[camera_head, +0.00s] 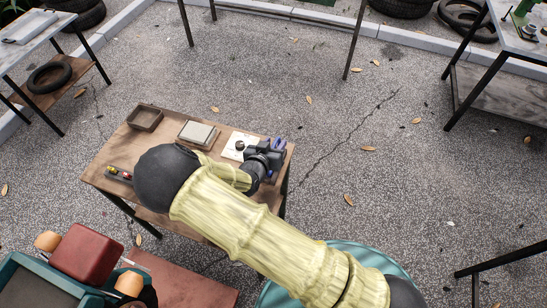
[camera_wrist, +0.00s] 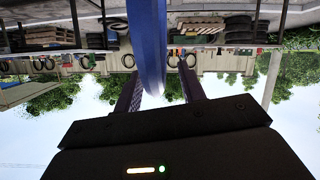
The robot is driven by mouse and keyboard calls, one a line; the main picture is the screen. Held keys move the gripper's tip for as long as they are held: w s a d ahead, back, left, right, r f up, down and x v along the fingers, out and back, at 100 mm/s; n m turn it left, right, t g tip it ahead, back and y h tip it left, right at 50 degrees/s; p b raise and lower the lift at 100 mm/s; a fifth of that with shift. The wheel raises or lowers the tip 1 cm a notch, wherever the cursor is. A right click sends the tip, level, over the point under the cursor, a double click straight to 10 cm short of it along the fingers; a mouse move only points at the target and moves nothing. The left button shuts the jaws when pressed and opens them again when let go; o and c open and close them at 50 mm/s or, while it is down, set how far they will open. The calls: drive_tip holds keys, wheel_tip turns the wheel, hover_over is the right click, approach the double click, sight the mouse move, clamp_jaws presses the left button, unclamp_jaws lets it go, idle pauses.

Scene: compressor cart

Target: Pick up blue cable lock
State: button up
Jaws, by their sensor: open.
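A smooth blue thing, likely the blue cable lock (camera_wrist: 149,45), runs down from the top edge of the wrist view into the space between my fingers. It appears nearer the left finger; I cannot tell whether it touches. My gripper (camera_wrist: 160,88) is open, its two dark purple fingers apart. In the head view my gripper (camera_head: 279,144) is at the right end of a small wooden table (camera_head: 112,158), with blue showing at its tips. I cannot separate the lock from the fingers there. My arm covers much of the table's front.
On the table are a brown tray (camera_head: 145,118), a grey flat device (camera_head: 198,133), a white paper (camera_head: 240,146) and small coloured items (camera_head: 119,173) at the left. A red-brown box (camera_head: 86,254) stands at the lower left. The paving right of the table is open.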

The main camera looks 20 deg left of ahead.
drive_tip(key=shift+c, duration=0.2)
idle(0.3)
clamp_jaws()
idle(1.3)
